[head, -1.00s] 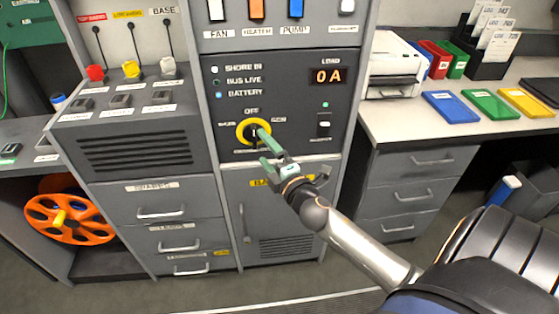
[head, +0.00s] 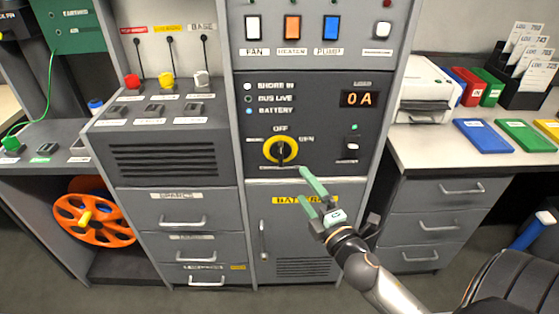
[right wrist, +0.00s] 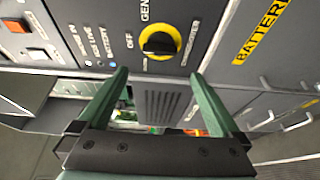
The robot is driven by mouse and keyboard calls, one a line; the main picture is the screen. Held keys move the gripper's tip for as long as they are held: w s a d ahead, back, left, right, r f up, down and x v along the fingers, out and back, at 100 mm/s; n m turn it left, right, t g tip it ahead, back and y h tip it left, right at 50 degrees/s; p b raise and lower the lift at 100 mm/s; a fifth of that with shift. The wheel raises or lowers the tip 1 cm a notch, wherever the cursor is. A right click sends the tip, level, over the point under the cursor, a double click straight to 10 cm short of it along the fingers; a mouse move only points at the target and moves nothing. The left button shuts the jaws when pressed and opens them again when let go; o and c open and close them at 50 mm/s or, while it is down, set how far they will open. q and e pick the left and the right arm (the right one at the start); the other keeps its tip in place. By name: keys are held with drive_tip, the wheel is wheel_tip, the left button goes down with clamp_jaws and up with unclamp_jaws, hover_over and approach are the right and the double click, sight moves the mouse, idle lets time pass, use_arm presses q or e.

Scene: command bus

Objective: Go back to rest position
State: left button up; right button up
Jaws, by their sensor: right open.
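My right gripper (head: 304,186) is open and empty, below and to the right of the yellow-ringed rotary switch (head: 282,150), apart from it. In the right wrist view its two green fingers (right wrist: 160,76) stand wide apart with nothing between the tips. The switch also shows there (right wrist: 160,40), beyond the fingers. Its black handle looks upright, in line with the OFF label. My left gripper is not in view.
The grey control panel (head: 330,100) reads 0 A, above a battery cabinet door (head: 290,240). A desk (head: 410,150) with a printer (head: 428,92) and coloured folders stands right. Drawers and an orange reel (head: 95,222) are left. Clear floor lies in front.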

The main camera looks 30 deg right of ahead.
drive_tip(key=s+a+f+m+g+y, duration=0.35)
drive_tip(key=s+a+f+m, duration=0.25)
drive_tip(key=a+f, duration=0.35)
drive_tip(key=s+a+f+m+g+y, duration=0.2)
drive_tip(key=s+a+f+m+g, duration=0.45)
drive_tip(key=f, duration=0.45)
use_arm(q)
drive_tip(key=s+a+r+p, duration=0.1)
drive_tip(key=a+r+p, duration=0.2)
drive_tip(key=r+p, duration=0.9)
drive_tip(key=p, duration=0.4)
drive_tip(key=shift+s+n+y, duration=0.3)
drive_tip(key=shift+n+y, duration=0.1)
use_arm(e)
wheel_tip(320, 180, up, 11)
drive_tip(key=s+m+t, duration=0.1)
drive_tip(key=s, duration=0.1)
drive_tip(key=shift+s+r+m+t, duration=0.15)
drive_tip(key=shift+s+m+t, duration=0.05)
drive_tip(key=shift+m+t, duration=0.15)
